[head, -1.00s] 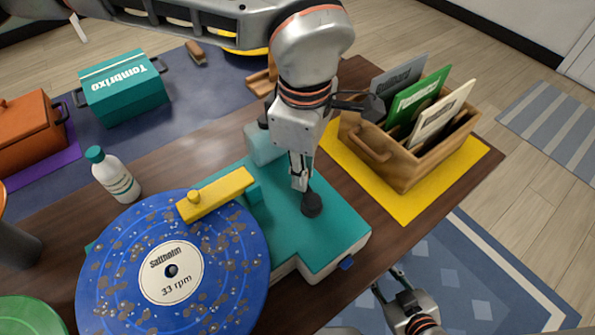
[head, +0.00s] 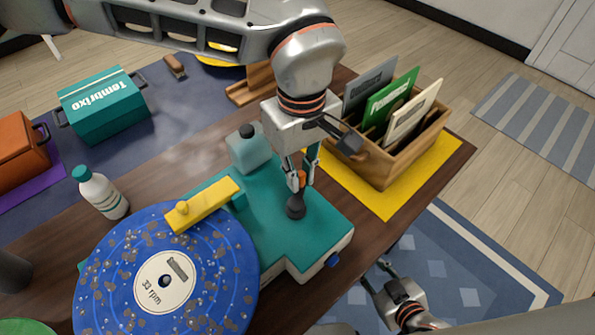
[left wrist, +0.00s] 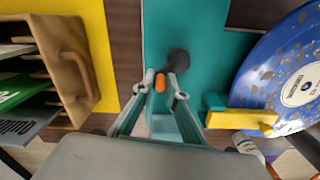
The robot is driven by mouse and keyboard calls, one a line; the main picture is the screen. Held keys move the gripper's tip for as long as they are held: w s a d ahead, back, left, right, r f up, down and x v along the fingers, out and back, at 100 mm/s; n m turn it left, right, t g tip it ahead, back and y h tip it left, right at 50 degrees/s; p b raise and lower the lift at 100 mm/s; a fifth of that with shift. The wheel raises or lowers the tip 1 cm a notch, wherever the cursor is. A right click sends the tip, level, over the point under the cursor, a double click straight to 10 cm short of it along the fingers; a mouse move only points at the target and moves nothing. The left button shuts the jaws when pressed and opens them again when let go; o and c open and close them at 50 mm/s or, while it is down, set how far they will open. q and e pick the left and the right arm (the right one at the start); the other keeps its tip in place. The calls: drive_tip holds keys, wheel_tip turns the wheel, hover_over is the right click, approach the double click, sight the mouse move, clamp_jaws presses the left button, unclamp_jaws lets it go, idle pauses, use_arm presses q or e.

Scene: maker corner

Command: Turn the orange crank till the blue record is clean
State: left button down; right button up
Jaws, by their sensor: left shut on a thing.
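The blue record (head: 101,262) lies on the teal cleaning machine (head: 275,236), spotted with grey-brown dirt and small pale specks. A yellow arm (head: 205,206) reaches over its edge. The orange crank (head: 302,177) rises by a dark round hub (head: 296,207) on the machine's right part. My left gripper (head: 297,180) is shut on the crank's handle; the orange end (left wrist: 160,80) shows between the fingertips in the left wrist view. My right gripper (head: 375,276) is open and empty beyond the table's front edge, over the rug.
A pale teal bottle (head: 249,150) stands on the machine behind my left gripper. A wooden crate of record sleeves (head: 400,165) stands at the right on a yellow mat (head: 385,207). A white bottle (head: 102,195), teal box (head: 105,112) and orange box (head: 15,155) are at the left.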

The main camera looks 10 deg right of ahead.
sight(301, 173)
use_arm(q)
drive_tip(key=shift+d, duration=0.1)
idle(0.4)
drive_tip(key=c, duration=2)
unclamp_jaws()
wheel_tip(301, 173, up, 12)
